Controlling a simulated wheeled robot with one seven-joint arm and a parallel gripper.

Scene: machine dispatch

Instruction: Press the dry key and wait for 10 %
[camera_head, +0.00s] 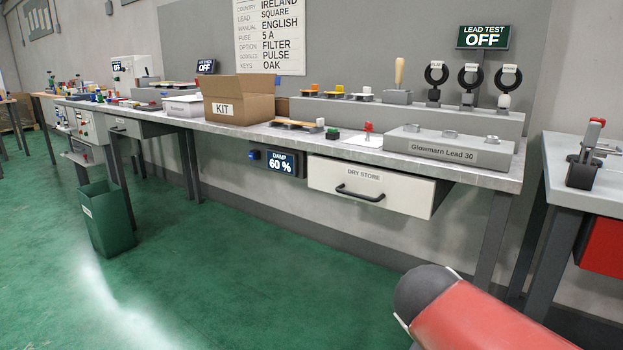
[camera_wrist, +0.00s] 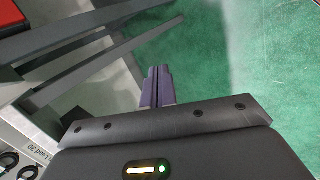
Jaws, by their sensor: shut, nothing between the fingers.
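The damp display (camera_head: 281,163) under the front edge of the bench reads DAMP 60 %. A blue key (camera_head: 254,155) sits just left of it, under the bench edge. The white drawer marked DRY STORE (camera_head: 370,186) is to the right of the display and seems to stand out a little from the bench. My gripper (camera_wrist: 158,85) shows in the wrist view with its fingers together and empty, over the green floor. The key and display do not show in the wrist view. In the head view my red arm is at the lower right, apart from the key.
The metal bench (camera_head: 232,131) carries a KIT box (camera_head: 239,100) and a grey block marked Glowmarn Lead 30 (camera_head: 447,146). A green bin (camera_head: 108,219) stands on the floor at left. A second table (camera_head: 575,178) is at right. The floor before the bench is clear.

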